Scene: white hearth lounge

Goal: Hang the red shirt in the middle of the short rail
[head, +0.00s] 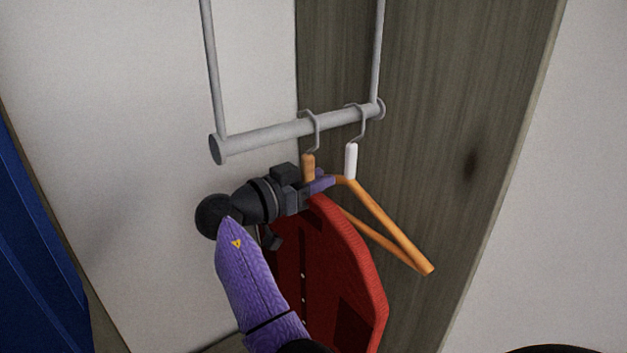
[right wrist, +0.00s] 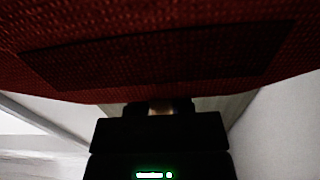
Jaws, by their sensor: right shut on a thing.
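The short rail (head: 265,137) is a grey bar hung from two upright rods. The red shirt (head: 335,265) hangs below it on a hanger with a tan neck (head: 308,166). That hanger's metal hook shows at the rail, a little right of its middle, and looks looped over it. My right gripper (head: 316,183) is shut on the hanger just below the hook; its fingertips are partly hidden. In the right wrist view the red shirt (right wrist: 150,55) fills the top, with a tan bit of hanger at the jaws. My left gripper is out of view.
An empty orange hanger (head: 392,225) with a white neck (head: 351,160) hangs near the rail's right end, close beside my right gripper. A dark wood panel (head: 450,120) stands behind. The rail's left part is free. A blue surface (head: 35,260) is at far left.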

